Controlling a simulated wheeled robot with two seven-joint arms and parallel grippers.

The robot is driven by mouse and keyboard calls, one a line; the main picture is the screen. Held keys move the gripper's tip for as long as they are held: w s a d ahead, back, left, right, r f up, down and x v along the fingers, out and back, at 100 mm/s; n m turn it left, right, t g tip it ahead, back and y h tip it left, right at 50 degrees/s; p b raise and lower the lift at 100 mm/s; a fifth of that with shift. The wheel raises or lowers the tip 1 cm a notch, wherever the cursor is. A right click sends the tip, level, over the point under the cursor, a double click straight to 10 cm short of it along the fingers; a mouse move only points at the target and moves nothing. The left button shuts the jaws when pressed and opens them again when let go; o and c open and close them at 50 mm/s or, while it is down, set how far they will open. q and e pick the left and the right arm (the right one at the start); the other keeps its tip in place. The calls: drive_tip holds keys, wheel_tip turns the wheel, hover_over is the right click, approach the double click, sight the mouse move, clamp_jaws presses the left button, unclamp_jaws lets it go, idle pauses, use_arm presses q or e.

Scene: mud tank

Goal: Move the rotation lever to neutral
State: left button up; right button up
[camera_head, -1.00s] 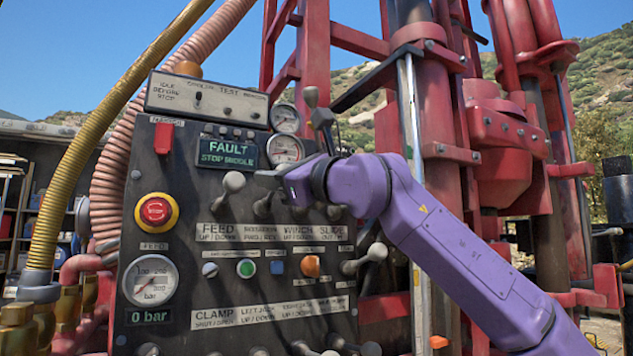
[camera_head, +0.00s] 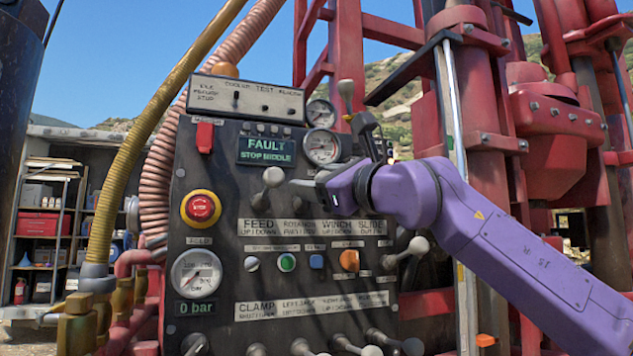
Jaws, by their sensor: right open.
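The dark control panel (camera_head: 225,285) stands in the middle of the view. A label for rotation (camera_head: 298,226) sits between the FEED and WINCH labels. A pale-knobbed lever (camera_head: 272,178) rises above the FEED label. My right gripper (camera_head: 304,186) is open, just right of that knob and above the rotation label. My left gripper is not in view.
A red emergency button (camera_head: 201,208), a gauge (camera_head: 196,272) and a lower row of levers (camera_head: 300,347) crowd the panel. A lever knob (camera_head: 411,246) sticks out at right, under my arm. Red mast parts (camera_head: 550,150) stand behind.

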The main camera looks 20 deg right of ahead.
drive_tip(key=b+v, duration=0.3)
drive_tip(key=v, duration=0.7)
drive_tip(key=shift+s+b, duration=0.2)
drive_tip(key=shift+b, duration=0.1)
